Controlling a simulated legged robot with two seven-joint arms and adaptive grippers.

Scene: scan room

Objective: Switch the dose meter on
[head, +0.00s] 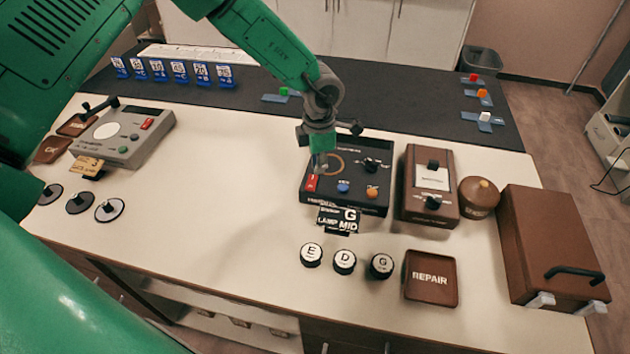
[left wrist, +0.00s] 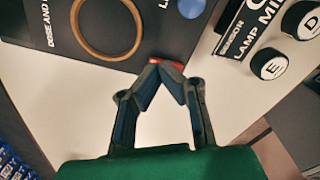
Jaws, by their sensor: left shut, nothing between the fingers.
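A black box (head: 346,201) with a brown ring, a blue button (head: 343,188), an orange button (head: 372,193) and a black knob stands at the middle of the table. Its lettering starts "DOSE AND" in the left wrist view (left wrist: 62,50), so I take it for the dose meter. A red switch (head: 312,183) sits at its front left corner. My left gripper (head: 319,167) is shut and empty, pointing down at this switch. In the left wrist view the fingertips (left wrist: 168,66) meet over the red switch, mostly hiding it; I cannot tell whether they touch. My right gripper is not in view.
Label plates (head: 338,218) and round E, D and G pieces (head: 345,262) lie in front of the black box. A brown box (head: 429,185) stands close on its right, and a REPAIR tray (head: 431,277) in front. A grey box (head: 123,137) is far left; the table between is clear.

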